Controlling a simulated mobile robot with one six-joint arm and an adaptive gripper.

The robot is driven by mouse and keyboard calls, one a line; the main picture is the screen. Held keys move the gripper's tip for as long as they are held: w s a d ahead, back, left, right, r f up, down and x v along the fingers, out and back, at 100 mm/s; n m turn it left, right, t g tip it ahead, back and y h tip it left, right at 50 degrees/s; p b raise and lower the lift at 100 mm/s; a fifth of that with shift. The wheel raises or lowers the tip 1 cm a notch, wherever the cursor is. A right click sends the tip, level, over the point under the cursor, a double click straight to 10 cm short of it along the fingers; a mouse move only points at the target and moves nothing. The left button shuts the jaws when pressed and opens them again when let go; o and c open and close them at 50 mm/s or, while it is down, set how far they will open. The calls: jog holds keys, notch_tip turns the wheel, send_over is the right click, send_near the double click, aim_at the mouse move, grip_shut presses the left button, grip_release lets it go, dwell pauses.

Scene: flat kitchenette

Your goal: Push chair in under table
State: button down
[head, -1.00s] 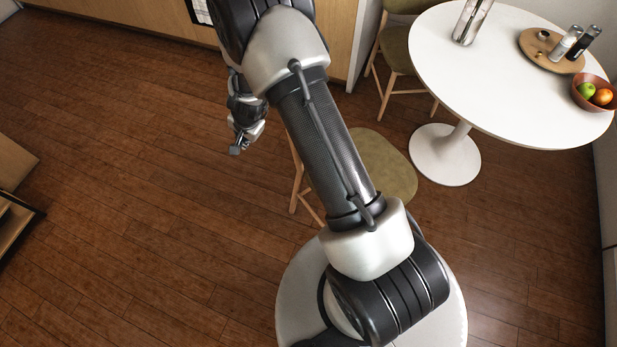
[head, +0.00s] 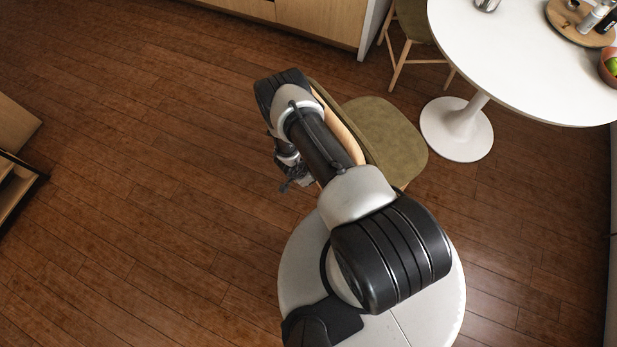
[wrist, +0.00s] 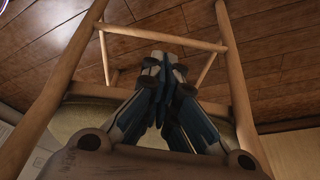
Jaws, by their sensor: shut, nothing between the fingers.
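The chair (head: 388,135) has an olive seat and a light wood backrest partly hidden behind my arm. It stands to the left of the white round table (head: 520,62), its seat apart from the table's pedestal (head: 458,128). My gripper (head: 288,184) is low on the backrest side of the chair, away from the table. In the wrist view my gripper (wrist: 160,68) has its fingers together and empty. The chair's wooden frame (wrist: 238,85) shows around and beyond the fingers there; I cannot tell whether they touch it.
A second chair (head: 412,22) stands at the table's far left side. A wooden tray (head: 565,22) and a fruit bowl (head: 606,72) are on the tabletop. Cabinets (head: 320,18) line the back. An open wooden unit (head: 18,190) is at far left. The left floor is clear.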

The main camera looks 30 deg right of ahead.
jog(key=d+f+b, duration=0.2)
jog(key=d+f, duration=0.2)
jog(key=d, duration=0.1)
jog(key=shift+w+d+f, duration=0.15)
jog(key=shift+f, duration=0.1)
